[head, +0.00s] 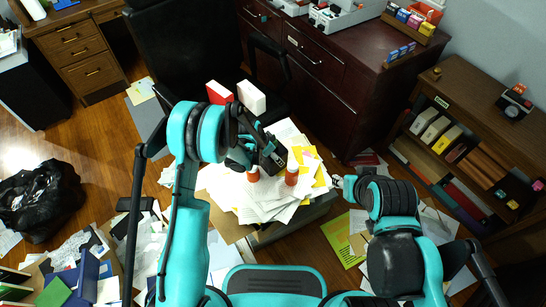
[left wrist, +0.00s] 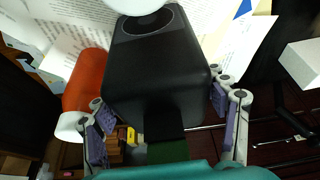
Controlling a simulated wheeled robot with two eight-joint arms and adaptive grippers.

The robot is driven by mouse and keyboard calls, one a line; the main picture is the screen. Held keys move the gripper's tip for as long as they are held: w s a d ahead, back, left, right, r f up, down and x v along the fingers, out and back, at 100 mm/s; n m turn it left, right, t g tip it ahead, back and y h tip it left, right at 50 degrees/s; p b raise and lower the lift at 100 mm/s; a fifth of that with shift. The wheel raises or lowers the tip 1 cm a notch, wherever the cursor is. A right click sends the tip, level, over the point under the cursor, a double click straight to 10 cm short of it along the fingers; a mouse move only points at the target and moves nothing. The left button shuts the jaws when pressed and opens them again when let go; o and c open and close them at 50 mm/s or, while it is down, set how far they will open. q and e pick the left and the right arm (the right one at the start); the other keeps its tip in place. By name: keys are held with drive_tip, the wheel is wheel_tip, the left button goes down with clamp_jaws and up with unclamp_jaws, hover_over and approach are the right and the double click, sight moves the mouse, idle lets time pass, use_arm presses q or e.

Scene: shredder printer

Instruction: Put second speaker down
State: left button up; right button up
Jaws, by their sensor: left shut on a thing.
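A black speaker (left wrist: 155,85) with a round driver fills the middle of the left wrist view. My left gripper (left wrist: 168,120) has a finger on each side of it and is shut on it. In the head view the left gripper (head: 262,150) is over the paper pile, and the dark speaker (head: 279,158) is partly hidden by it. Papers lie beyond the speaker in the wrist view; I cannot tell whether it touches them. No other speaker can be made out. My right gripper (head: 340,185) is small at the right of the pile; its jaws are unclear.
Loose papers (head: 268,205) cover a low stand. Two orange-red bottles with white caps (head: 253,174) (head: 291,174) stand close to the left gripper. A red box (head: 219,93) and a white box (head: 252,97) are behind it. A bookshelf (head: 480,150) stands at the right.

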use_arm(q)
drive_tip(key=shift+r, duration=0.1)
drive_tip(key=o, duration=1.5)
